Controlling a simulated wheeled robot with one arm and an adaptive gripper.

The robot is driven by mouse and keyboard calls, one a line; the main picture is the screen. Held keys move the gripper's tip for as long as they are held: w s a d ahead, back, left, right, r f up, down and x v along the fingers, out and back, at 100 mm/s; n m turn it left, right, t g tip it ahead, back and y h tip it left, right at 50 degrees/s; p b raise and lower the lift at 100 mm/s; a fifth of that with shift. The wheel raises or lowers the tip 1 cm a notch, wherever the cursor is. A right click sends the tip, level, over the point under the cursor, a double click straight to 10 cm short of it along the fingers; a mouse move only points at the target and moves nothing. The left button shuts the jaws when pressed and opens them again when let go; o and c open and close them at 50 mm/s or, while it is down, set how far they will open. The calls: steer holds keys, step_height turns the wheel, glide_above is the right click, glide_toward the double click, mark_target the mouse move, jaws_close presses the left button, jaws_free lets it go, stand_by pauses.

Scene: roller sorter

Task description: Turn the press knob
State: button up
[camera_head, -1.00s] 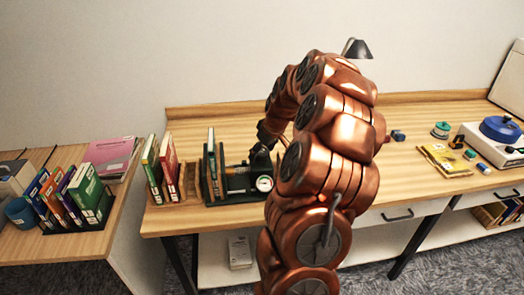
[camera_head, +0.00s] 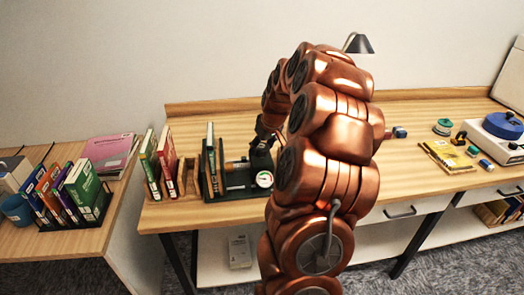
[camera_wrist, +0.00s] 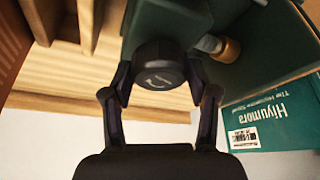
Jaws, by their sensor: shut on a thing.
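The press (camera_head: 232,193) is a dark green device with a round white gauge (camera_head: 264,179) on the wooden desk, left of my arm. Books stand upright at its left end. In the wrist view the press knob (camera_wrist: 158,62) is a black round cap with a curved arrow mark, on the dark green body of the press. My gripper (camera_wrist: 159,84) has one finger on each side of the knob and is shut on it. In the head view my gripper (camera_head: 264,138) is at the press's right end, small and dark; the knob cannot be made out there.
Upright books (camera_head: 167,160) stand left of the press. A blue-topped device (camera_head: 502,125) and small items sit at the desk's right. The desk's middle is clear.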

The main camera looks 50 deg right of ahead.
steer(key=m+h+b, duration=0.1)
steer(key=m+b, duration=0.3)
steer(key=shift+f+g+h+b, duration=0.2)
steer(key=shift+g+h+b, duration=0.1)
steer(key=shift+h+b, duration=0.1)
steer(key=shift+a+r+m+g+h+b, duration=0.1)
steer(key=shift+m+g+h+b, duration=0.2)
steer(key=shift+m+b, duration=0.7)
steer(key=shift+a+r+m+g+h+b, duration=0.1)
steer(key=shift+m+g+h+b, duration=0.35)
steer(key=shift+m, duration=0.95)
steer(key=shift+w, duration=0.1)
steer(key=o, duration=1.2)
steer(key=shift+c, duration=0.2)
steer(key=shift+r, duration=0.15)
steer(key=v, duration=1.1)
steer(key=shift+s+r, duration=0.25)
steer(key=shift+r, duration=0.1)
